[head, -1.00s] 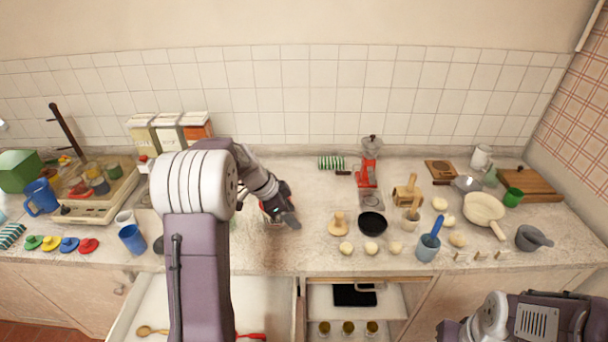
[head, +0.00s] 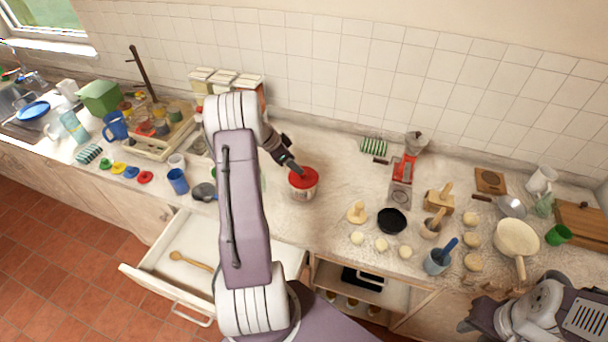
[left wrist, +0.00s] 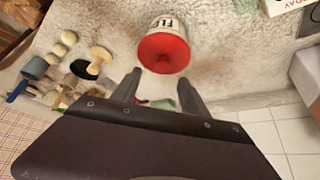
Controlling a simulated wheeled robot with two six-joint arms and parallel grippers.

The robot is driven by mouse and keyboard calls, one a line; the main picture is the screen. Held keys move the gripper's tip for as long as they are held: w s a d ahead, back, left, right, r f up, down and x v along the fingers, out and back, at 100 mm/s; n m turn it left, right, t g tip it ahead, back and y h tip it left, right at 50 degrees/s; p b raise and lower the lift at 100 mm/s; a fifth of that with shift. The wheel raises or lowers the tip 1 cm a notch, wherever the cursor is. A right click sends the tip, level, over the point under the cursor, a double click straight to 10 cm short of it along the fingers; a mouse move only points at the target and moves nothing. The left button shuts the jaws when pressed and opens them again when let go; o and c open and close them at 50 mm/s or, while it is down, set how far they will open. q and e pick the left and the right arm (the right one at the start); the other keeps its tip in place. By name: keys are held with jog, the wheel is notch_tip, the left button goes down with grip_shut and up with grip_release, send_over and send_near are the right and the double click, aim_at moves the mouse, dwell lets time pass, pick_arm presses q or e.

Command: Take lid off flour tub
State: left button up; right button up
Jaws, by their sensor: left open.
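The flour tub (head: 303,189) stands upright on the counter with its red lid (head: 304,177) on. In the left wrist view, the red lid (left wrist: 164,54) faces the camera, with part of the tub's white label (left wrist: 166,23) beyond it. My left gripper (head: 294,168) is at the lid's back left in the head view. Its open, empty fingers (left wrist: 158,78) point towards the lid in the wrist view; the lid is not between them. My right gripper (head: 468,318) is at the lower right, away from the tub; its jaws are unclear.
An open drawer (head: 165,285) with a wooden spoon (head: 190,261) juts out below the counter. Canisters (head: 225,78) stand behind my left arm. A wooden stamp (head: 357,212), black dish (head: 391,221) and red grinder (head: 408,165) stand right of the tub. Counter behind the tub is clear.

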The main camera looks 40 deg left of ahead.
aim_at(297, 179)
pick_arm(q)
jog(key=shift+w+d+f, duration=0.3)
jog(key=shift+w+f, duration=0.15)
jog(key=shift+w, duration=0.15)
jog(key=shift+w+f, duration=0.15)
jog(key=shift+f, duration=0.1)
jog(key=shift+a+f+p, duration=0.1)
jog(key=shift+a+p, duration=0.1)
jog(key=shift+p, duration=0.1)
jog(key=shift+f+p, duration=0.9)
jog(key=shift+p, duration=0.25)
jog(key=x, duration=0.2)
jog(key=shift+w+d+f, duration=0.15)
jog(key=shift+f, duration=0.15)
jog(key=shift+w+f, duration=0.2)
jog(key=shift+w, duration=0.1)
jog(key=shift+s+r, duration=0.1)
jog(key=shift+s, duration=0.2)
grip_shut()
pick_arm(e)
notch_tip(297, 179, up, 4)
jog(key=shift+a, duration=0.15)
